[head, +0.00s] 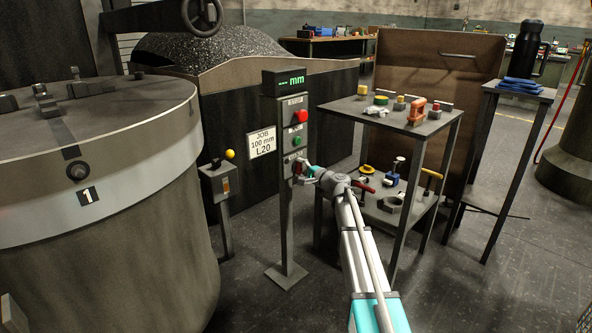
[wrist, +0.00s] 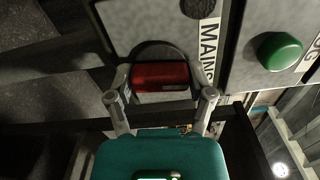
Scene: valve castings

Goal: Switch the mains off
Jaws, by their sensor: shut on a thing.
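The mains switch has a red handle (wrist: 160,76) on a dark round base (wrist: 160,49), beside a white label reading MAINS (wrist: 209,45). The handle's long side lies across the line of the lettering. My gripper (wrist: 161,84) is shut on the handle, one finger at each end of it in the wrist view. In the head view my gripper (head: 308,172) is at the lower part of the grey control post (head: 289,215), and largely hides the switch. I cannot tell any on or off marking.
Above the switch, the post carries a green button (head: 297,140), a red button (head: 300,116) and a display (head: 290,81) showing dashes and mm. A yellow-knobbed lever (head: 229,155) stands left. A two-level metal table (head: 440,127) with parts stands close on the right.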

